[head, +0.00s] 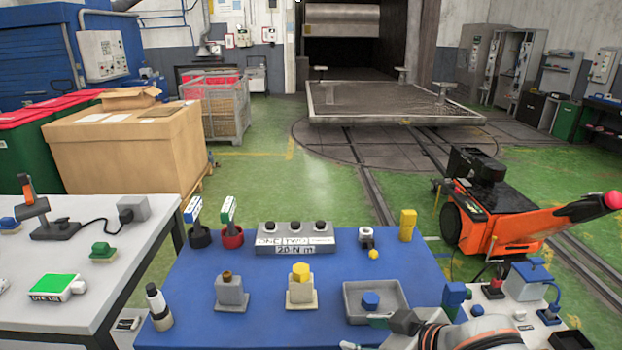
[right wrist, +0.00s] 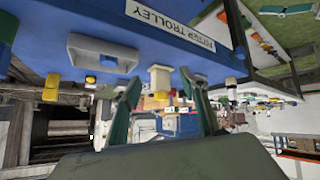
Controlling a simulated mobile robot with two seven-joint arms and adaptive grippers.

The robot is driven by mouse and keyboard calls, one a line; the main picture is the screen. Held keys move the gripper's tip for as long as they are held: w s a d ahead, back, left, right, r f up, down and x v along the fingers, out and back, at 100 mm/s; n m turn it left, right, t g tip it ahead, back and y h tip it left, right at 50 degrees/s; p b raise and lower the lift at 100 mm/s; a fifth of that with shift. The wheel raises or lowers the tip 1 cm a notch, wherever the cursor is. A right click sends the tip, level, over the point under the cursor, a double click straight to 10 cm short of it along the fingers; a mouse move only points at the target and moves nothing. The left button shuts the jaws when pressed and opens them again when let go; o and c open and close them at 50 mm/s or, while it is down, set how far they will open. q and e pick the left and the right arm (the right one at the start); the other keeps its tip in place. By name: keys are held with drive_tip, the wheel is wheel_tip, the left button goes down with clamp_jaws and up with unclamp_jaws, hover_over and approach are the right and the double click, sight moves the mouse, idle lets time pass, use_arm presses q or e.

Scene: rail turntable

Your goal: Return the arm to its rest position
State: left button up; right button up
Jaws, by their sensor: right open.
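My right gripper (head: 363,333) is at the bottom of the head view, at the near edge of the blue-topped table (head: 270,270), by the front of a grey tray (head: 398,292). Its fingers are apart with nothing between them. In the right wrist view the two green-tipped fingers of my right gripper (right wrist: 160,85) are spread, and that picture looks upside down. A yellow-topped block on a stand (right wrist: 160,78) shows beyond the gap. My right arm comes in from the bottom right. My left gripper is not in view.
A blue hex piece (head: 370,301) lies in the tray. Stands with a brown-topped piece (head: 230,290) and a yellow block (head: 300,271) are to the left. A small white table (head: 520,311) with tools and an orange machine (head: 510,220) are right. A white bench (head: 85,270) is left.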

drive_tip(key=s+d+f+m+h, duration=0.1)
drive_tip(key=s+d+f+h, duration=0.3)
drive_tip(key=d, duration=0.5)
drive_tip(key=s+d+f+h, duration=0.3)
drive_tip(key=s+d+f, duration=0.25)
drive_tip(key=d, duration=0.25)
drive_tip(key=s+d+f+m+h, duration=0.1)
drive_tip(key=s+d+f+h, duration=0.3)
drive_tip(key=d, duration=0.5)
drive_tip(key=w+a+f+m+t+y, duration=0.2)
drive_tip(key=a+f+y, duration=0.6)
drive_tip(key=a+f, duration=0.6)
drive_tip(key=shift+a+m+t+y, duration=0.3)
drive_tip(key=shift+a+t, duration=0.2)
drive_tip(key=shift+a, duration=0.5)
